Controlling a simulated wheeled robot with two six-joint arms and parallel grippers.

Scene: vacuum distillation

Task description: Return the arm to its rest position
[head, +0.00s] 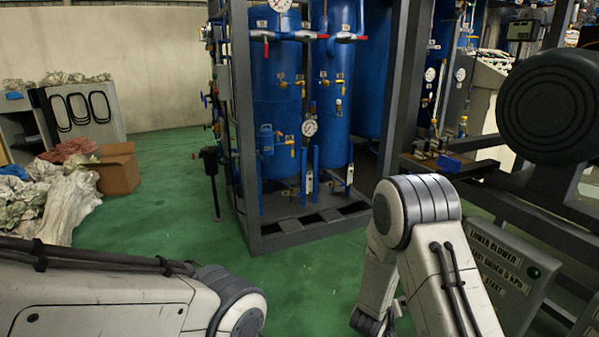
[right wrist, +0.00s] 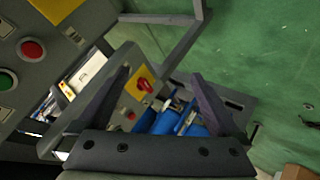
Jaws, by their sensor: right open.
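My right arm (head: 425,235) is bent in front of me in the head view, with its forearm running down out of the picture. My right gripper (right wrist: 160,74) shows in the right wrist view with its two dark fingers wide apart and nothing between them. Behind the fingers are a grey control box with a red-and-yellow switch (right wrist: 145,85) and blue vessels (right wrist: 180,118); the fingers seem apart from them. My left arm (head: 130,300) lies across the lower left of the head view. Its gripper is out of view.
A framed skid with blue tanks (head: 275,90) stands ahead. A panel labelled lower blower (head: 505,275) and a dark round motor (head: 550,107) are close on the right. Red (right wrist: 31,49) and green (right wrist: 5,112) buttons are near the right wrist. Green floor (head: 150,225) is open at left.

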